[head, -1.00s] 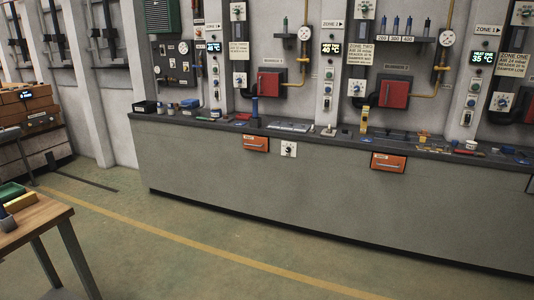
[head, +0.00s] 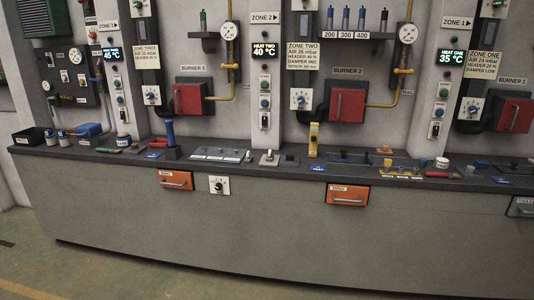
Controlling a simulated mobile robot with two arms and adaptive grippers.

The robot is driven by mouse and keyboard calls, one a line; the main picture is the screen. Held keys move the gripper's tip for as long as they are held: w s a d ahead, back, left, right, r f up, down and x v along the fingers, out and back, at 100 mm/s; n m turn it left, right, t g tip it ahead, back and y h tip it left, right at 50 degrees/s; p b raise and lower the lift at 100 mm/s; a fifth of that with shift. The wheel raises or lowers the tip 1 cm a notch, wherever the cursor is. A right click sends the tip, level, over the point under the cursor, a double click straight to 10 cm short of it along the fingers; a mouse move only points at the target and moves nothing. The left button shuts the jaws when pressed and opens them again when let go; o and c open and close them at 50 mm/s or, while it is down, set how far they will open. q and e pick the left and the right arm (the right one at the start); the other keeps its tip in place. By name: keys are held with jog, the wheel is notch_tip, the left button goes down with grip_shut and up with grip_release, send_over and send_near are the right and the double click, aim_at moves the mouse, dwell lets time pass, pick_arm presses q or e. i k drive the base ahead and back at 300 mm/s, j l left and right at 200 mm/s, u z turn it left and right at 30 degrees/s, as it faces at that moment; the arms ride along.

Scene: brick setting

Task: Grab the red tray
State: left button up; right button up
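I cannot make out a red tray for certain in the head view. Orange-red fronts with handles are set in the counter's face, one left of centre (head: 175,181) and one right of centre (head: 347,194). Neither of my grippers is in view.
A long grey counter (head: 260,230) runs along the wall, its dark top crowded with small items. A black bin (head: 34,137) stands at its left end. Red burner boxes (head: 190,98) hang above. Green floor (head: 110,275) is clear at the lower left.

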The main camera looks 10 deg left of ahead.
aim_at(158, 142)
jog(key=i+j+u, duration=0.1)
jog(key=i+u, duration=0.35)
jog(key=i, duration=0.3)
jog(key=i+l+u, duration=0.15)
jog(key=i+u, duration=0.3)
jog(key=i, duration=0.25)
jog(key=i+j+z, duration=0.15)
jog(key=i+j, duration=0.2)
jog(key=i, duration=0.2)
jog(key=i+j+z, duration=0.2)
jog(key=i+j, duration=0.2)
jog(key=i, duration=0.15)
